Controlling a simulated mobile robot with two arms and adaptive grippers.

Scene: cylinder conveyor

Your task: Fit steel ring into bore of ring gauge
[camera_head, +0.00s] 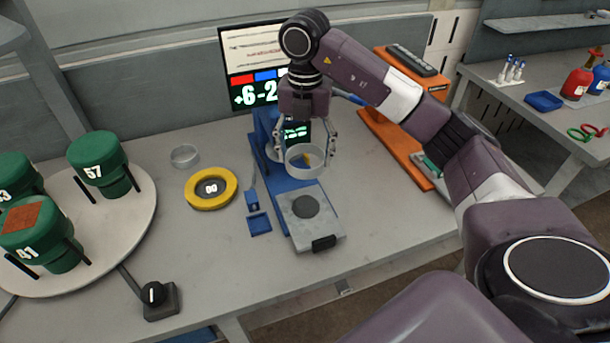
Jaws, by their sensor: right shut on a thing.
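My right gripper (305,148) is shut on a pale steel ring (304,171), with a finger on each side of it. The held ring is in front of the blue stand (268,135) and appears above its blue base; I cannot tell the exact gap below it. A second metal ring (185,155) lies on the table at the back left. A yellow ring (192,199), likely the ring gauge, lies flat on the table left of the stand, with a dark marked centre. My left gripper is not in view.
A grey plate (325,226) with a dark round spot sits at the stand's front. A screen (243,68) stands behind. A round white platform (120,238) with green cylinders (98,160) is at left, a black knob (155,295) in front. An orange unit (392,140) is at right.

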